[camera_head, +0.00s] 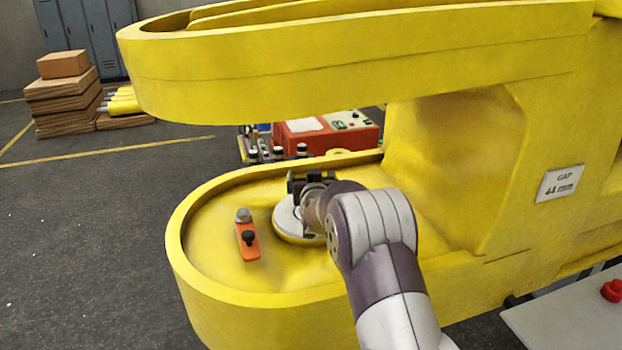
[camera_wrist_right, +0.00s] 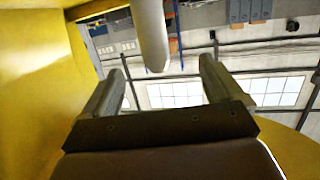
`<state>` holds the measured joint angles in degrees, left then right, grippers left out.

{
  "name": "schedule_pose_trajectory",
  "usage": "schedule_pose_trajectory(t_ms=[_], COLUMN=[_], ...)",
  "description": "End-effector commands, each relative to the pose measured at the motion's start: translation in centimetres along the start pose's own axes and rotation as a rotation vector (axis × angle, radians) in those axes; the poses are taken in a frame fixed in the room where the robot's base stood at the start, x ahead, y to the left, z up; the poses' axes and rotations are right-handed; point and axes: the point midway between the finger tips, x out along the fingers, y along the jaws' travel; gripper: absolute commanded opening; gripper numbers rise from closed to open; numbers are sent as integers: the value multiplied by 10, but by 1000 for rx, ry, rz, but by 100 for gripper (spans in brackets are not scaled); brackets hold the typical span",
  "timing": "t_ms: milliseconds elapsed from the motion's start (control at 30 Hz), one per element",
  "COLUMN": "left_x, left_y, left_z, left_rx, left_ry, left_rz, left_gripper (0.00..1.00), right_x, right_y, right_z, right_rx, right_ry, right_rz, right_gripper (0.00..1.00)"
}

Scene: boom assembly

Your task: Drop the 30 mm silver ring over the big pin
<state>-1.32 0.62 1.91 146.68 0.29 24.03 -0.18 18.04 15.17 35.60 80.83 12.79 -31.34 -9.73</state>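A pale silver round piece (camera_head: 287,222), seen as a disc or ring, lies on the lower yellow lug (camera_head: 215,262). My right arm and gripper cover its right part, so I cannot tell whether it has a hole or a pin through it. My right gripper (camera_head: 306,183) is over its far right side. In the right wrist view my right gripper's fingers (camera_wrist_right: 160,85) are apart with nothing clamped between them. A pale rounded cylinder (camera_wrist_right: 151,35) shows beyond the fingers; I cannot tell whether it is the big pin. My left gripper is not in view.
The upper yellow lug (camera_head: 350,75) overhangs the lower one. A label reading 44 mm (camera_head: 560,183) is on the boom. A red box (camera_head: 325,132) stands behind. Raised rims edge the lower lug.

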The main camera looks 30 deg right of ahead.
Motion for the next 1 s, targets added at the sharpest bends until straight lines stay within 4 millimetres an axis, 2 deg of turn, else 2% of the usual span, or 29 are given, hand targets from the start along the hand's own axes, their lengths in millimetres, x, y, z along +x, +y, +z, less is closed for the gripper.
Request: schedule_pose_trajectory(t_ms=[167,267,400,600,767,1000], left_x=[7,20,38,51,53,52], left_y=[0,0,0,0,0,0], left_z=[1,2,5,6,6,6], left_rx=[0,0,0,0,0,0], left_ry=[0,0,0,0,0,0], left_rz=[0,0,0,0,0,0], left_gripper=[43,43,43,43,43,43], right_x=[-7,-28,-68,-112,-127,-128], right_y=[0,0,0,0,0,0], right_z=[4,7,6,2,1,0], right_rx=[0,1,1,1,0,0], right_ry=[-4,0,3,3,0,0], right_rz=[0,-1,-1,-1,-1,0], right_gripper=[93,93,93,93,93,93])
